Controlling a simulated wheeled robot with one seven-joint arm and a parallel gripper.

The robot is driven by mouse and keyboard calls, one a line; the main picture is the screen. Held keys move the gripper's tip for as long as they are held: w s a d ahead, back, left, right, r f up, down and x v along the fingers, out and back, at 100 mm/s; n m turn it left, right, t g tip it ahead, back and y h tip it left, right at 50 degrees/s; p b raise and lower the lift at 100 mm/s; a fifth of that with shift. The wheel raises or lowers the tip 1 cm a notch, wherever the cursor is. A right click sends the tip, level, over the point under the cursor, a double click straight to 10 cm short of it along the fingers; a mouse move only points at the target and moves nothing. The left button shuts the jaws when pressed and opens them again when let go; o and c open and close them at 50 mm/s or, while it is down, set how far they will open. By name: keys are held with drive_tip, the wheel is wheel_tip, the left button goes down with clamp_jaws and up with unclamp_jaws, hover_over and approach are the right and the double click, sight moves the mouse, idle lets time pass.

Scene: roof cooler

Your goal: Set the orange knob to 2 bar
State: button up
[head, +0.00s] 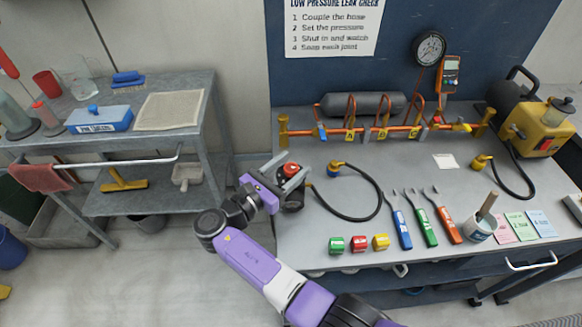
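The orange-red knob (291,170) sits on a dark fitting at the left end of the grey workbench, where a black hose begins. My gripper (287,173) is at the knob, coming from the lower left. Its two grey fingers stand apart, with the knob showing between them. I cannot tell whether either finger touches it. The gripper hides part of the knob and fitting, and no scale or mark can be read on it. A round dial gauge (429,48) hangs on the blue back panel; its needle is too small to read.
A grey side table (190,122) stands left. Open floor (165,270) lies between them in front.

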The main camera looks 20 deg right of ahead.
sight(286, 172)
drive_tip(key=shift+b+v, duration=0.55)
drive_tip(key=shift+v, duration=3.35)
